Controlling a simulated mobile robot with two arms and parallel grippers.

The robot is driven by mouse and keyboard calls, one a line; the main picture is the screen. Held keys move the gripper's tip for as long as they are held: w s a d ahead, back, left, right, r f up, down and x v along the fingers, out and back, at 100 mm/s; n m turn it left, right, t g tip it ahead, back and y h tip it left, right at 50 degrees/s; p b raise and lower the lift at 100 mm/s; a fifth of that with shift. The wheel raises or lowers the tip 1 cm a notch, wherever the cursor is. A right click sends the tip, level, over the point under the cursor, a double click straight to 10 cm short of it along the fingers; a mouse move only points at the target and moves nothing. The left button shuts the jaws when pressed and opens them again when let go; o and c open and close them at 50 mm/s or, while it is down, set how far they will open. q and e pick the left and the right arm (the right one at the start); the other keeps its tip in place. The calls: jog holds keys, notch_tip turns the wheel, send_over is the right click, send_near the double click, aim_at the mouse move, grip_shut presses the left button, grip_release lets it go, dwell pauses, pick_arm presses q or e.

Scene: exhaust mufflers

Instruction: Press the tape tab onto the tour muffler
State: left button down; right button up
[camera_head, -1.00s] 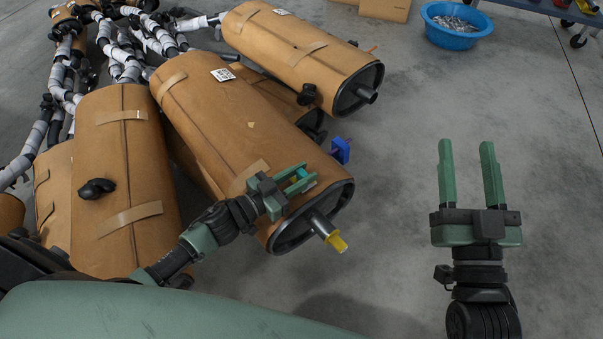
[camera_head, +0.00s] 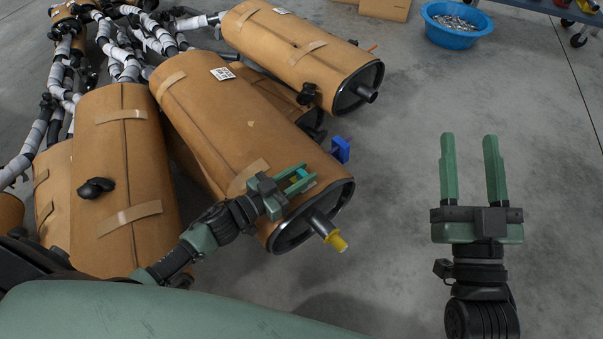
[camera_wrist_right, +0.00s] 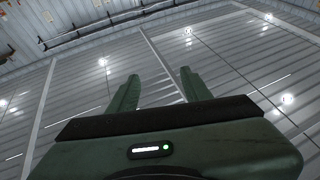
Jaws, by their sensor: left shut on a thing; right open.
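A long muffler in brown wrap (camera_head: 215,115) lies at the centre of the head view, with a black end ring and a yellow-capped pipe (camera_head: 335,240). It has a white label (camera_head: 222,73) and tan tape strips, one (camera_head: 245,178) near its front end. Which muffler is the tour one I cannot tell. My left gripper (camera_head: 302,180) is over its front end, shut on a small light-blue piece (camera_head: 301,174) mostly hidden between the fingers. Whether it touches the wrap is unclear. My right gripper (camera_head: 472,140) is open and empty, away to the right; its fingers show in the right wrist view (camera_wrist_right: 158,85).
Other wrapped mufflers lie at the left (camera_head: 125,170) and behind (camera_head: 295,50). A blue clip (camera_head: 340,150) stands by the central muffler's far side. A blue tub (camera_head: 452,28) and cardboard boxes (camera_head: 385,8) are at the back. The floor on the right is clear.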

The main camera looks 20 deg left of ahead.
pick_arm(q)
jog(key=shift+f, duration=0.3)
pick_arm(e)
jog(key=shift+s+r+t, duration=0.3)
jog(key=shift+r+t, duration=0.1)
jog(key=shift+r, duration=0.1)
dwell(0.4)
